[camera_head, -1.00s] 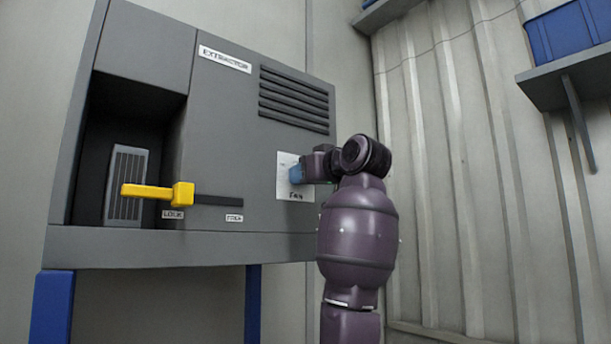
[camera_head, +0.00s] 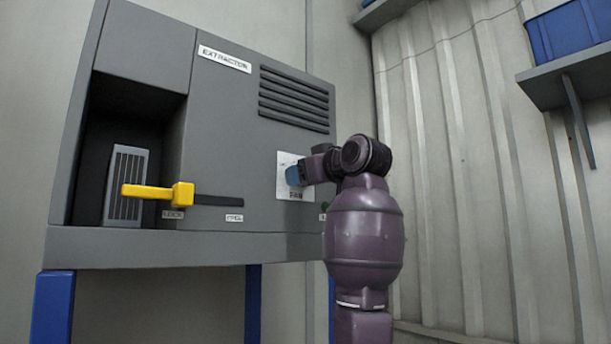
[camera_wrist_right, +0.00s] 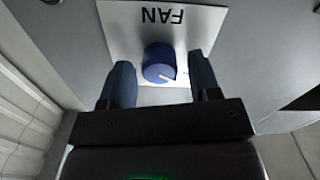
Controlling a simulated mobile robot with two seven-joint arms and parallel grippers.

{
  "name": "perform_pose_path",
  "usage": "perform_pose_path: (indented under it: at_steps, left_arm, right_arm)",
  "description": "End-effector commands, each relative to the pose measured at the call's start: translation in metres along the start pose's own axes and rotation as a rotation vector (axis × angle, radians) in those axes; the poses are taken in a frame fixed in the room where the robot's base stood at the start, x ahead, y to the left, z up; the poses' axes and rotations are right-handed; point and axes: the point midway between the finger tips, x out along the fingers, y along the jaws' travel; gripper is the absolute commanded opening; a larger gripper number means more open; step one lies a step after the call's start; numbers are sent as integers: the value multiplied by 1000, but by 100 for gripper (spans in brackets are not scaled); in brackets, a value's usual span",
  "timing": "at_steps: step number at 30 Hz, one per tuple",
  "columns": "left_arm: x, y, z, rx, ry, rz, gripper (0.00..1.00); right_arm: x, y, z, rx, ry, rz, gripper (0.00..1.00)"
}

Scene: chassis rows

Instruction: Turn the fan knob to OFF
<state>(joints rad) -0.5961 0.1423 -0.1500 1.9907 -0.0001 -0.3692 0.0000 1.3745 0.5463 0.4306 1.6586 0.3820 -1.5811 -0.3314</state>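The fan knob is a blue round knob (camera_wrist_right: 158,62) with a white pointer line, on a white plate (camera_wrist_right: 115,22) marked FAN. In the right wrist view the lettering is upside down and the pointer runs to the lower right. My right gripper (camera_wrist_right: 161,68) is open, with one dark blue finger on each side of the knob and a visible gap on both sides. In the head view my right gripper (camera_head: 297,174) is in front of the FAN plate (camera_head: 283,187) and hides most of the knob. The OFF mark is not readable. My left gripper is not in view.
The grey EXTRACTOR housing (camera_head: 150,247) stands on blue legs. A yellow handle (camera_head: 182,194) sits left of the plate on a dark slot, with vent slats (camera_head: 294,100) above. A shelf (camera_head: 560,80) with a blue bin (camera_head: 568,32) is at the upper right.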

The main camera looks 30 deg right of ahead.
Motion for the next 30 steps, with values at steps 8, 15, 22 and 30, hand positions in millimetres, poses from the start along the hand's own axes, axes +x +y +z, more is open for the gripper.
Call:
perform_pose_path:
  at_steps: [8,15,22,30]
  left_arm:
    - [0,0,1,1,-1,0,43]
    - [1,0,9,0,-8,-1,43]
    - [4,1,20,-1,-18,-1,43]
    - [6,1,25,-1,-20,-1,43]
  right_arm:
    - [0,0,0,1,-1,0,61]
    - [-19,1,1,0,1,3,61]
    - [-62,0,1,-1,2,3,61]
    - [-99,0,1,0,0,2,61]
